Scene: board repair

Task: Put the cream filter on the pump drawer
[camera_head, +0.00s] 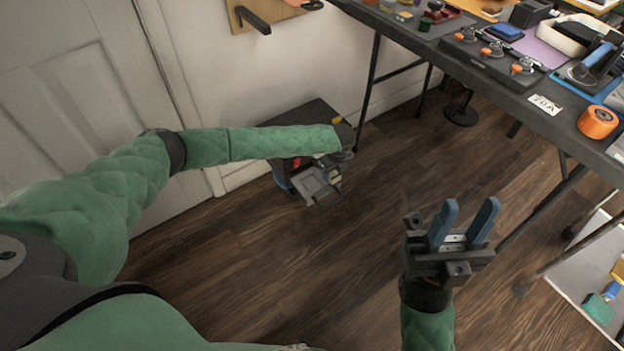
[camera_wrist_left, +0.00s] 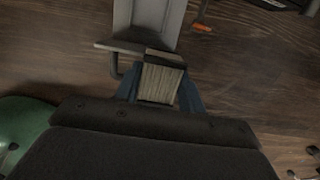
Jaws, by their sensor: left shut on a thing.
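The cream filter (camera_wrist_left: 160,80) is a small pleated block with a dark edge, held between the blue fingers of my left gripper (camera_wrist_left: 160,92) in the left wrist view. A long grey part with a raised front edge and a bent handle, seemingly the pump drawer (camera_wrist_left: 147,15), lies just beyond the filter. I cannot tell whether they touch. In the head view the grey drawer (camera_head: 316,186) sticks out low beside a dark cabinet, and my left forearm and hand hide much of that area. My right gripper (camera_head: 468,215) is open and empty over the floor.
The dark cabinet (camera_head: 302,113) stands on the floor against the wall. A dark workbench (camera_head: 480,72) with tools and an orange roll (camera_head: 598,121) is at the upper right; its legs reach the floor. A white lower shelf (camera_head: 590,290) is at right. The middle floor is clear.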

